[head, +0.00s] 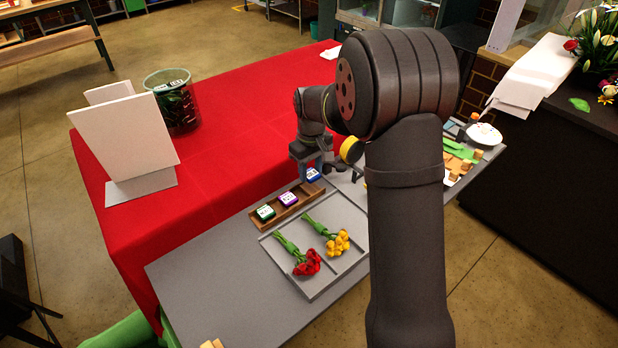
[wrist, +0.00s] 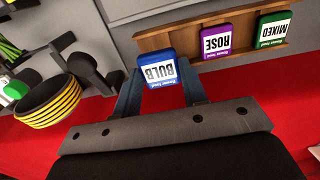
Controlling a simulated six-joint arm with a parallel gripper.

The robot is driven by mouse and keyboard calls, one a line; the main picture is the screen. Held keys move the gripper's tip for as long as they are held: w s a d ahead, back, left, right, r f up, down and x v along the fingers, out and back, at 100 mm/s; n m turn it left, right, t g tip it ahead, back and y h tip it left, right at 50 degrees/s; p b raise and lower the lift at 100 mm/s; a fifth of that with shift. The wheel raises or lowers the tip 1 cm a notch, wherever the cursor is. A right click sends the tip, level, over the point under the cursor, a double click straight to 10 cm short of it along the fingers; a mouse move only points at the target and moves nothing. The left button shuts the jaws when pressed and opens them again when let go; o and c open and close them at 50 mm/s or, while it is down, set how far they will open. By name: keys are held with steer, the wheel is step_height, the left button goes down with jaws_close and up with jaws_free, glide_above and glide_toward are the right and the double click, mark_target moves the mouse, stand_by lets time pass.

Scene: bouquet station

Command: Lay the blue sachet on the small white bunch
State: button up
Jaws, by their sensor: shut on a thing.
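The blue sachet (head: 313,174), labelled BULB, is at the right end of the wooden rack in the head view. In the wrist view the blue sachet (wrist: 157,70) sits between the two fingers of my gripper (wrist: 160,88), which is shut on it. It overlaps the rack's end there; I cannot tell whether it is clear of the rack. The small white bunch is not identifiable; my arm hides part of the grey tray (head: 318,293). A red bunch (head: 306,263) and a yellow bunch (head: 338,243) lie in the tray's visible compartments.
The wooden rack (wrist: 240,47) also holds a purple sachet (wrist: 216,40) and a green sachet (wrist: 272,32). A yellow-and-black striped roll (wrist: 50,103) is close beside my gripper. A white panel (head: 125,135) and a glass container (head: 172,100) stand on the red cloth.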

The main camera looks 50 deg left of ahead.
steer(key=w+d+r, duration=0.5)
steer(key=d+r, duration=0.1)
steer(key=d, duration=0.3)
steer(key=w+r, duration=0.3)
steer(key=w, duration=0.9)
steer(key=shift+w+a+f, duration=0.1)
steer(key=shift+a+f, duration=0.1)
steer(key=shift+f, duration=1.75)
steer(key=shift+a+f, duration=0.2)
steer(key=shift+f, duration=1.7)
steer(key=shift+f, duration=0.3)
steer(key=o, duration=1.4)
